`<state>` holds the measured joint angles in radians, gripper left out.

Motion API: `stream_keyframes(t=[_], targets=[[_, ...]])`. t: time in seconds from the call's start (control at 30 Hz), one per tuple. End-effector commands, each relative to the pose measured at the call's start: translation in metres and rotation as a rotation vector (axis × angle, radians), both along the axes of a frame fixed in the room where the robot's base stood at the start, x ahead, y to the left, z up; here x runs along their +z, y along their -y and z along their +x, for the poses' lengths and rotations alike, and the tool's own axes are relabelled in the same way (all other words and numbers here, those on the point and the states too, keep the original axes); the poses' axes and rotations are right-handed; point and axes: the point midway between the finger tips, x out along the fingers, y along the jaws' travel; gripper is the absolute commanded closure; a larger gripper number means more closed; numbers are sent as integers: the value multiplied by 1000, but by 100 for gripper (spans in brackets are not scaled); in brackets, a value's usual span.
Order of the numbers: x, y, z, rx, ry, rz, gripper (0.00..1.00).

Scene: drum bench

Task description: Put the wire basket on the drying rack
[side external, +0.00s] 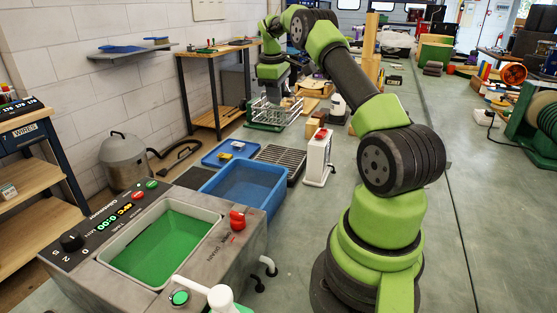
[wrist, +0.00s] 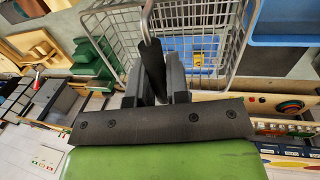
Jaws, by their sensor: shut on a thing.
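The wire basket (side external: 273,110) is a silver mesh basket at the far end of my arm in the side view. It fills the top middle of the wrist view (wrist: 205,48). My gripper (wrist: 158,78) is shut on its dark upright handle (wrist: 151,62); in the side view my gripper (side external: 273,84) is just above the basket. The basket looks roughly level. I cannot tell whether its bottom touches the green thing beneath it. A dark slatted rack (side external: 283,158), apparently the drying rack, lies nearer the camera, to the right of the blue tray, and looks empty.
A blue bin (side external: 246,187) stands in front of the slatted rack. A flat blue tray (side external: 231,152) with small items is to its left. A white container (side external: 318,158) stands right of the rack. The grey sink unit (side external: 160,240) with green inside is nearest.

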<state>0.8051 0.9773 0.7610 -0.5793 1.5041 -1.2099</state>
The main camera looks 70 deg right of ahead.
Motion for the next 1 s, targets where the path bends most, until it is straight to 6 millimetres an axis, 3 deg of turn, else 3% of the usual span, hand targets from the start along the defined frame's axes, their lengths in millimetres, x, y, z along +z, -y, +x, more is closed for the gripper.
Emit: stream_keyframes(t=[0.27,0.5,0.87,1.0], targets=[[-36,-1,0,0,-2,2,100],[-82,-1,0,1,-2,2,100],[-127,-1,0,-1,-1,2,100],[-134,-1,0,-1,1,-1,100]])
